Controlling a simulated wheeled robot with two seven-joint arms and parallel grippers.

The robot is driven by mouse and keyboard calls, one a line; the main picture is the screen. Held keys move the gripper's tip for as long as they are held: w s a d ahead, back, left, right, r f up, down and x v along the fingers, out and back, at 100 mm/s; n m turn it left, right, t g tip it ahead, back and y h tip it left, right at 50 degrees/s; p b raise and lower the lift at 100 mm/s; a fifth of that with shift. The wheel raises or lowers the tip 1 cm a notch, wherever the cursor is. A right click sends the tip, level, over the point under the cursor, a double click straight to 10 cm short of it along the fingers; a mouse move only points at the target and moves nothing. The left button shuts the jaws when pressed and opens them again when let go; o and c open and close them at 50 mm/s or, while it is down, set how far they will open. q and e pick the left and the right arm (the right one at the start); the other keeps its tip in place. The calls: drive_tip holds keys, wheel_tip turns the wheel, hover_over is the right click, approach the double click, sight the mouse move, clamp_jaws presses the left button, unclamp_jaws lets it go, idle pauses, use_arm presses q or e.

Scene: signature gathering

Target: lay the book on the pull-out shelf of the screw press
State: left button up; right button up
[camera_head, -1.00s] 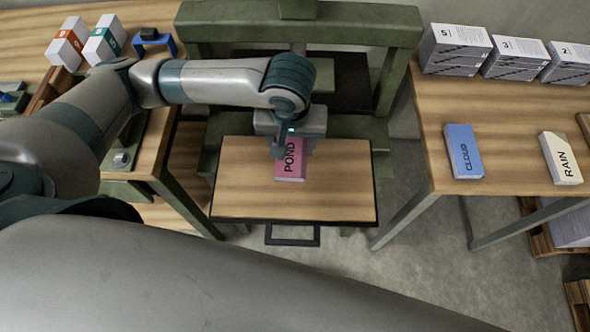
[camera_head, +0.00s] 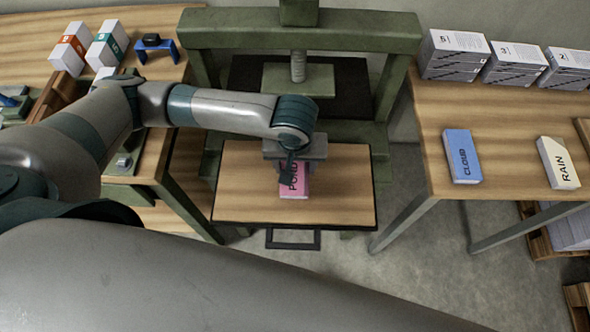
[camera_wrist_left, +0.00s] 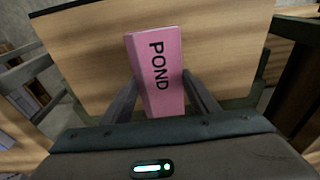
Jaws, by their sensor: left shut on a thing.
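The pink book marked POND (camera_head: 298,187) is at the middle of the wooden pull-out shelf (camera_head: 345,200) of the green screw press (camera_head: 300,30). My left gripper (camera_head: 290,172) comes down over the book's far part and hides some of it. In the left wrist view the book (camera_wrist_left: 158,70) lies between the two fingers of my left gripper (camera_wrist_left: 160,95), which are shut on its sides. The book looks flat, on or just above the shelf (camera_wrist_left: 90,60); I cannot tell whether it touches. My right gripper is not in view.
The press plate (camera_head: 300,80) hangs behind my left gripper. On the right table, a blue CLOUD book (camera_head: 462,156) and a white RAIN book (camera_head: 558,163) lie near several paper stacks (camera_head: 452,53). The shelf is clear around the POND book.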

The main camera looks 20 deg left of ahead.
sight(295, 170)
use_arm(q)
drive_tip(key=shift+f, duration=0.1)
drive_tip(key=shift+f+p, duration=0.35)
drive_tip(key=shift+f, duration=1.45)
drive_tip(key=shift+f, duration=0.1)
drive_tip(key=o, duration=1.2)
drive_tip(key=shift+c, duration=0.2)
